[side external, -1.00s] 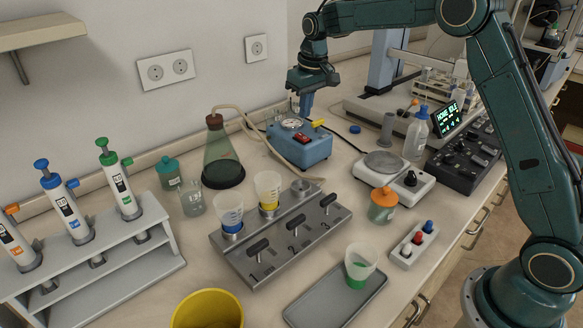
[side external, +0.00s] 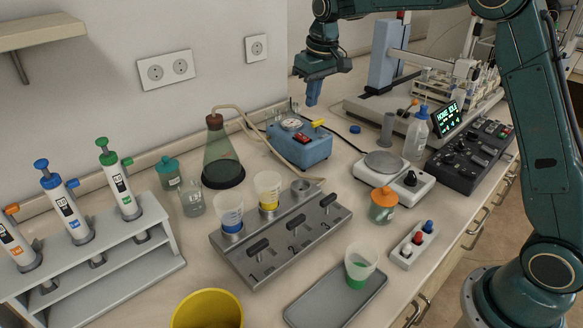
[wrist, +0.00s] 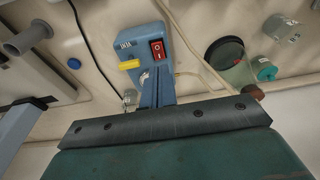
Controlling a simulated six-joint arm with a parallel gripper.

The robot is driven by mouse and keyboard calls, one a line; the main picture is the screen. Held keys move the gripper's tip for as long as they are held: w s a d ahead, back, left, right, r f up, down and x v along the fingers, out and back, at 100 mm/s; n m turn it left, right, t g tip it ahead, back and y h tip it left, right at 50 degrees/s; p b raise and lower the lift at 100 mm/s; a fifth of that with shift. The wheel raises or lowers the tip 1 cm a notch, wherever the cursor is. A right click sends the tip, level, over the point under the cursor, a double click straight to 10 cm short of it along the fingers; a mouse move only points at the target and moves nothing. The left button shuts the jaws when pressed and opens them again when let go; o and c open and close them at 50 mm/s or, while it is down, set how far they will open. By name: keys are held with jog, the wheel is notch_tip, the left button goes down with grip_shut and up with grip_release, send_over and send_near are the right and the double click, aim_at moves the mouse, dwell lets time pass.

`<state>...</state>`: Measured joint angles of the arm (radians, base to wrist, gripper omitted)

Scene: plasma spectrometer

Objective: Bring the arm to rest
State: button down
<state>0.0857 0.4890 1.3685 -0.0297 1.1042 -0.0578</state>
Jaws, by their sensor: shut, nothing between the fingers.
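My gripper (side external: 312,92) is shut and empty. It hangs in the air above the blue pump box (side external: 302,146), pointing down, and touches nothing. In the wrist view the closed fingers (wrist: 157,88) stand in front of the blue pump box (wrist: 143,42), whose red switch and yellow lever show. My arm is bent, reaching from its base at the lower right up over the bench and towards the wall.
A filter flask (side external: 222,158) with a hose stands left of the pump. A metal rack (side external: 285,252) holds two cups. A scale (side external: 393,182) and a bottle (side external: 416,135) stand to the right. A pipette stand (side external: 110,262) is at the left. Air above the bench is clear.

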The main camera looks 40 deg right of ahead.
jog(key=s+a+r+t, duration=0.15)
jog(key=s+r, duration=0.25)
jog(key=s, duration=0.5)
jog(key=s+a+r+t, duration=0.15)
jog(key=s+r, duration=0.25)
jog(key=s, duration=0.6)
jog(key=s+f, duration=0.2)
jog(key=s, duration=0.6)
jog(key=s+a+f, duration=0.1)
jog(key=s+f, duration=0.1)
jog(key=s, duration=0.7)
jog(key=shift+s+f+t, duration=0.15)
jog(key=shift+f+t, duration=0.15)
jog(key=shift+f, duration=0.1)
